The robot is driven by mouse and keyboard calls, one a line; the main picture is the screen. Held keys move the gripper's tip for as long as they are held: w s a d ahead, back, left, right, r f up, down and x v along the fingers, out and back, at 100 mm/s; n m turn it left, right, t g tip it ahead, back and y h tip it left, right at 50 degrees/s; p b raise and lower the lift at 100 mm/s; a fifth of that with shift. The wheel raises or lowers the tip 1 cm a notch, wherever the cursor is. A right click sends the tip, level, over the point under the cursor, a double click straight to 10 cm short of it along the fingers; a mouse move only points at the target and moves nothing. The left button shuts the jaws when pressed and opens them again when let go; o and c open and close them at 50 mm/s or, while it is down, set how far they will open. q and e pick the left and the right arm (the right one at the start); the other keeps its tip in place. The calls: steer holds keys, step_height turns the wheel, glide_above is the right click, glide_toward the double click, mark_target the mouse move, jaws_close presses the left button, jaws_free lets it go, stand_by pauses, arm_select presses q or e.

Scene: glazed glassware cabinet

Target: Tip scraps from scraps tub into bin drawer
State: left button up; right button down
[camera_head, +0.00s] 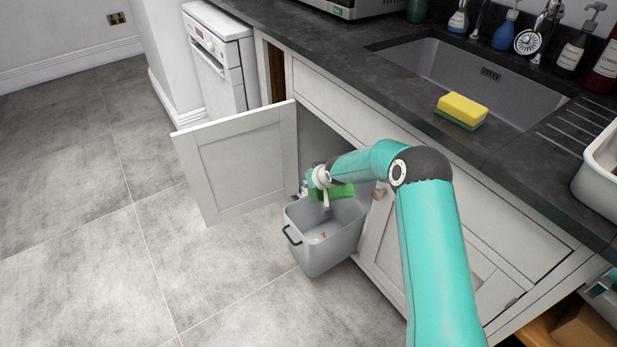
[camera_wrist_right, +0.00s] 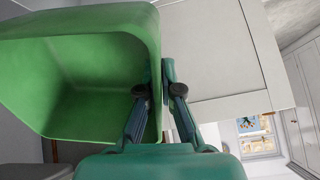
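The green scraps tub (camera_head: 343,191) is held by my right gripper over the grey bin drawer (camera_head: 318,256), in front of the open sink cabinet. My right gripper (camera_wrist_right: 166,90) is shut on the tub's side wall, one finger inside and one outside. In the right wrist view the tub (camera_wrist_right: 95,75) looks tilted, and the part of its inside that shows is bare.
An open white cabinet door (camera_head: 240,160) stands left of the bin. The dark worktop (camera_head: 340,45) is above, with a sink (camera_head: 470,75) and a yellow-green sponge (camera_head: 462,108). A white tub (camera_head: 603,170) is at the right edge. The tiled floor on the left is clear.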

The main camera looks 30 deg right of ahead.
steer(key=shift+w+a+r+g+p, duration=0.25)
steer(key=shift+r+g+p, duration=0.15)
steer(key=shift+g+p, duration=1)
steer(key=shift+g, duration=0.2)
steer(key=shift+w+f+g, duration=0.1)
steer(key=shift+f+g, duration=0.1)
steer(key=shift+g, duration=0.1)
steer(key=shift+r+g, duration=0.1)
steer(key=shift+g, duration=0.2)
steer(key=shift+w+f, duration=0.1)
steer(key=shift+f, duration=0.1)
steer(key=shift+d+r+g+b, duration=0.1)
steer(key=shift+g+b, duration=0.4)
steer(key=shift+g, duration=0.1)
steer(key=shift+r, duration=0.15)
